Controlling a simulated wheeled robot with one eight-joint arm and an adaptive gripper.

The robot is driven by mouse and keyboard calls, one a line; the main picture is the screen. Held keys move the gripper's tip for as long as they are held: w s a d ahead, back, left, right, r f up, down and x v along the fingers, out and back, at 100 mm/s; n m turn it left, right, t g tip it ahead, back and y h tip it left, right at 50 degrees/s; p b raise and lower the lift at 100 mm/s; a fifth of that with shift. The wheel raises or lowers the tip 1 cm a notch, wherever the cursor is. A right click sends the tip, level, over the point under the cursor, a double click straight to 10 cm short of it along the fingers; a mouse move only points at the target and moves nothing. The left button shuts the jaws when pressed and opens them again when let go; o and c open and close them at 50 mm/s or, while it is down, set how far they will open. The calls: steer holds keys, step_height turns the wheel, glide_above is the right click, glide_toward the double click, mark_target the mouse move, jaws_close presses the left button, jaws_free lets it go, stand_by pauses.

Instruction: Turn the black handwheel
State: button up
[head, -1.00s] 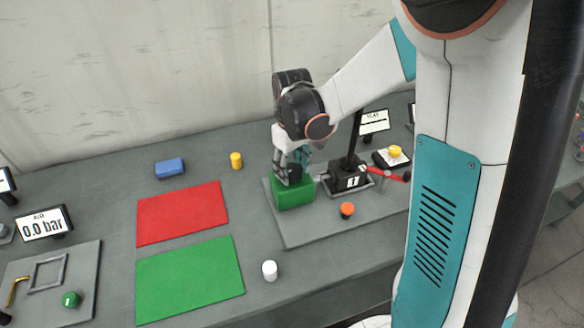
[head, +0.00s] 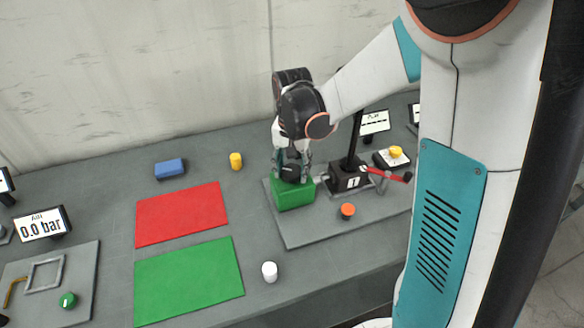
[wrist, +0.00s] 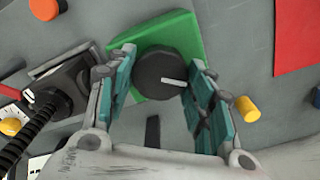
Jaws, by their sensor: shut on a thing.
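The black handwheel (wrist: 162,74) is round, with a white pointer mark pointing right in the wrist view. It sits on top of a green block (wrist: 180,32), which also shows in the head view (head: 293,197). My gripper (wrist: 160,82) comes down over the wheel from above, its teal-padded fingers on either side of the rim and shut on it. In the head view my gripper (head: 292,172) hides most of the wheel.
A black jack marked 1 (head: 348,178) with a red lever (head: 388,175) stands right of the green block. An orange knob (head: 347,211) is in front, and a yellow cylinder (head: 236,161) and blue block (head: 170,168) lie to the left. Red (head: 182,212) and green (head: 190,280) mats lie flat.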

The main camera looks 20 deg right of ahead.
mark_target(292, 171)
steer(key=m, duration=0.4)
steer(key=shift+m, duration=0.4)
stand_by(0.4)
steer(key=o, duration=1.1)
steer(key=shift+c, duration=0.2)
step_height(292, 171, up, 12)
steer(key=shift+s, duration=0.1)
